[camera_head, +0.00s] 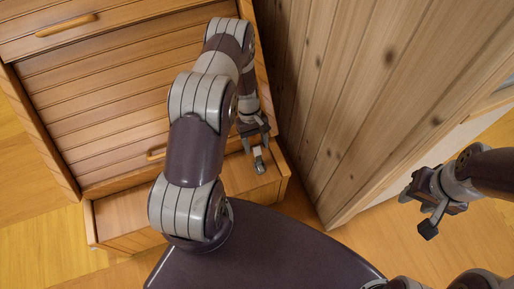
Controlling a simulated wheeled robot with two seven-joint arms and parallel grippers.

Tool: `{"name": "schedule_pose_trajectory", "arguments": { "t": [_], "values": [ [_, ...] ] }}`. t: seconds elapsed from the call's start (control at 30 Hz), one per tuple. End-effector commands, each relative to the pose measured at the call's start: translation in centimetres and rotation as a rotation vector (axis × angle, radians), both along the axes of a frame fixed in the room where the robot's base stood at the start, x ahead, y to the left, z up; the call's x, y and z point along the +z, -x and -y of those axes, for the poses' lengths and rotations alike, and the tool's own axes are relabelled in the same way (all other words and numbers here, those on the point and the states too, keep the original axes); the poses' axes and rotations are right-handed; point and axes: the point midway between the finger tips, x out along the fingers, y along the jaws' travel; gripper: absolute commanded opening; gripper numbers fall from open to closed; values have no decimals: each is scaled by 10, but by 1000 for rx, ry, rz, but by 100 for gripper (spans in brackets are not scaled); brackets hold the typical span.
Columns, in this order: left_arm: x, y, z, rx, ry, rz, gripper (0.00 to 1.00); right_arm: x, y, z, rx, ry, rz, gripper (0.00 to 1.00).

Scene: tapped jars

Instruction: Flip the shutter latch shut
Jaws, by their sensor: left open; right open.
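The slatted wooden shutter (115,95) fills the front of a cabinet at the upper left, with a small wooden handle (156,153) near its lower edge. I cannot clearly make out the latch; my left arm covers part of the shutter's right side. My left gripper (254,152) is open beside the cabinet's lower right corner, above the low wooden ledge. I cannot tell whether it touches anything. My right gripper (417,210) is open and empty at the right, over the floor and away from the cabinet.
A drawer front with a wooden handle (66,26) is above the shutter. A low wooden ledge (125,212) juts out below it. A tall plank wall (350,90) stands close to the right of my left arm. Clear wooden floor (350,245) lies below the wall.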

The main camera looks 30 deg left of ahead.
Motion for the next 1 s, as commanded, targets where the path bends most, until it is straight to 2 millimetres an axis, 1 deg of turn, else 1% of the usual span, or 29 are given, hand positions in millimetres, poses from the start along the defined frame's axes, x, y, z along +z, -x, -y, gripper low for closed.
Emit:
{"name": "schedule_pose_trajectory", "arguments": {
  "t": [0.03,0.1,0.4,0.43,0.47,0.5,0.57,0.6,0.83,1.0],
  "values": [
    [-8,2,2,-1,0,-1,55,-3,0,0,0,0,0,43],
    [-13,3,3,-2,0,1,55,-4,0,0,0,0,0,43],
    [-15,4,5,-2,-1,2,55,-4,0,0,0,0,0,43],
    [-15,4,5,-2,-1,2,49,-4,0,0,0,0,0,43],
    [-15,4,5,-2,-1,2,39,-4,0,0,0,0,0,43],
    [-15,4,5,-2,-1,2,26,-4,0,0,0,0,0,43],
    [-15,4,5,-2,-1,2,6,-4,0,0,0,0,0,43],
    [-15,4,5,-2,-1,2,0,-4,0,0,0,0,0,43],
    [-14,4,5,-2,-7,7,0,-2,0,0,0,0,0,43],
    [-10,6,8,-3,-46,41,0,6,0,0,0,0,0,43]
  ]
}}
